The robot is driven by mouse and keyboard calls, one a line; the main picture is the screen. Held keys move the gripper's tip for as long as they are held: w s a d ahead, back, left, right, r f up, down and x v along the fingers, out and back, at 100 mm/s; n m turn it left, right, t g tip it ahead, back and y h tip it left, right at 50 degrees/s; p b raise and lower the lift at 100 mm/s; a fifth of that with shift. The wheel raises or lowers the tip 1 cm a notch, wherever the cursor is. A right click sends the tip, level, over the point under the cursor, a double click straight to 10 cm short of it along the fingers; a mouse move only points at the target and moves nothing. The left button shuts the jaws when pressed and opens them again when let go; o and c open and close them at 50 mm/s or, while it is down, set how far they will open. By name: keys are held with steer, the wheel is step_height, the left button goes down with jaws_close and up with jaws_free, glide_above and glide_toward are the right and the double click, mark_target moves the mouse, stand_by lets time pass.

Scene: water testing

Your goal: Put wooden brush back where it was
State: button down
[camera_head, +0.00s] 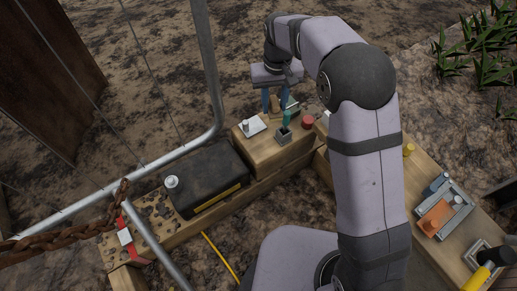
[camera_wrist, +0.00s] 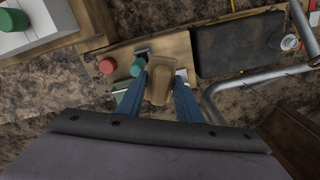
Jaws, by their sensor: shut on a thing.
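The wooden brush (camera_wrist: 158,85) is a tan block between the two blue fingers of my gripper (camera_wrist: 161,78) in the wrist view. My gripper is shut on it. In the head view my gripper (camera_head: 274,103) is at the far end of the wooden beam, pointing down, with the brush (camera_head: 275,103) small between its fingers. The brush's underside is hidden, and I cannot tell whether it touches the wood. Just in front of it, a small grey holder (camera_head: 284,136) has a green-topped item (camera_head: 287,117) in it.
A red-capped item (camera_head: 307,121) stands right of the holder, and a white piece with a knob (camera_head: 250,126) lies left. A black case (camera_head: 208,178) is further left, near a bent metal pipe (camera_head: 204,62). A grey tray (camera_head: 449,203) is at the right.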

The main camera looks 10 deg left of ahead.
mark_target(258, 148)
steer(key=shift+s+a+f+n+b, duration=0.65)
steer(key=shift+f+n+b, duration=0.15)
steer(key=shift+f, duration=1.95)
steer(key=shift+s+a+f+n+b, duration=0.65)
steer(key=shift+a+f+b, duration=0.1)
steer(key=shift+f, duration=2.05)
steer(key=shift+s+a+f+n+b, duration=0.6)
steer(key=shift+f+n+b, duration=0.2)
steer(key=shift+f, duration=1.95)
steer(key=shift+f, duration=0.15)
steer(key=c, duration=1.3)
jaws_free()
steer(key=shift+o, duration=0.2)
step_height(258, 148, up, 12)
steer(key=p, duration=0.5)
steer(key=shift+r, duration=0.2)
